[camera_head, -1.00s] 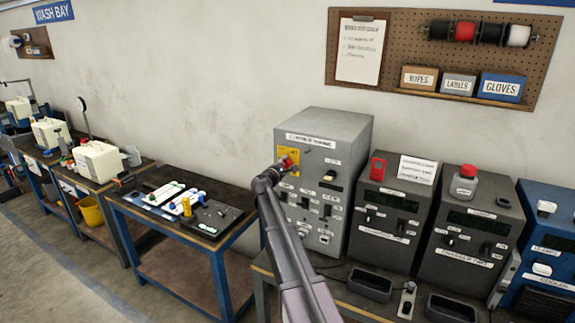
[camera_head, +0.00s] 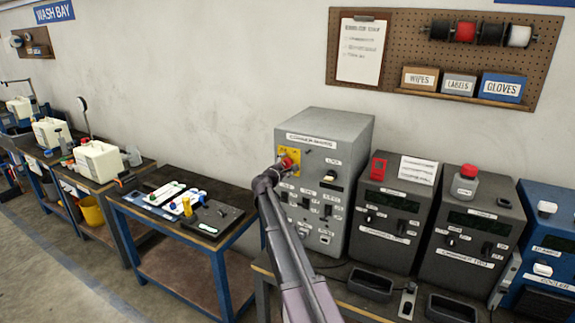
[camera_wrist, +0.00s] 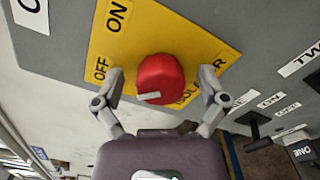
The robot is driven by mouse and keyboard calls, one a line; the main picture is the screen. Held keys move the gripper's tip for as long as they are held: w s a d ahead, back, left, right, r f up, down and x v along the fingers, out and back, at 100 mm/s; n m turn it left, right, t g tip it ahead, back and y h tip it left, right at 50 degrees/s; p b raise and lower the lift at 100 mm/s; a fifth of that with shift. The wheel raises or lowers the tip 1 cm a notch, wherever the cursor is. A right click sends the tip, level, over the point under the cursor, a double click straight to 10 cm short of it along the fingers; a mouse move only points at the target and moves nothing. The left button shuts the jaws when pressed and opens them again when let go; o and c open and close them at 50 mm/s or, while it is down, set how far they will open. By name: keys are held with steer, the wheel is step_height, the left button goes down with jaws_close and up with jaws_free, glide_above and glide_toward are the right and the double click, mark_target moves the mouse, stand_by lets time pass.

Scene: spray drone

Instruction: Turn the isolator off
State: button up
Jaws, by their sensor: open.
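The isolator is a red rotary knob (camera_wrist: 165,80) on a yellow plate (camera_wrist: 150,30) marked ON, OFF and ISOLATOR. It sits on the front of a grey charger cabinet (camera_head: 335,135), where the yellow plate also shows in the head view (camera_head: 294,155). A pale pointer mark on the knob lies roughly along the lower side in the wrist view. My gripper (camera_wrist: 162,88) is open, with one finger on each side of the knob. The left finger is near the OFF label. I cannot tell whether either finger touches the knob.
Below the isolator the cabinet carries several black switches (camera_head: 306,203). A low blue-framed table (camera_head: 180,236) stands left.

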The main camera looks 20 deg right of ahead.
steer(key=shift+s+a, duration=0.1)
steer(key=v, duration=1.1)
steer(key=shift+s+a, duration=0.25)
steer(key=shift+a, duration=0.05)
steer(key=s+a+f+m+g+y, duration=0.2)
steer(key=s+f+m+g+y, duration=0.1)
steer(key=s+f+m, duration=0.4)
steer(key=s+a+f+m+g+y, duration=0.25)
steer(key=s+f, duration=0.25)
steer(key=s, duration=0.5)
steer(key=s+a+f+m+g+y, duration=0.2)
steer(key=s+a+f+y, duration=0.1)
steer(key=s+a, duration=0.3)
steer(key=s+a+f+m+g+y, duration=0.2)
steer(key=s+a, duration=0.5)
steer(key=s, duration=0.4)
step_height(320, 180, down, 2)
steer(key=g+y, duration=0.1)
steer(key=y, duration=0.2)
steer(key=shift+a+f+y+b, duration=0.15)
steer(key=shift+a+y+b, duration=0.05)
steer(key=shift+y+b, duration=0.2)
steer(key=shift+g, duration=0.25)
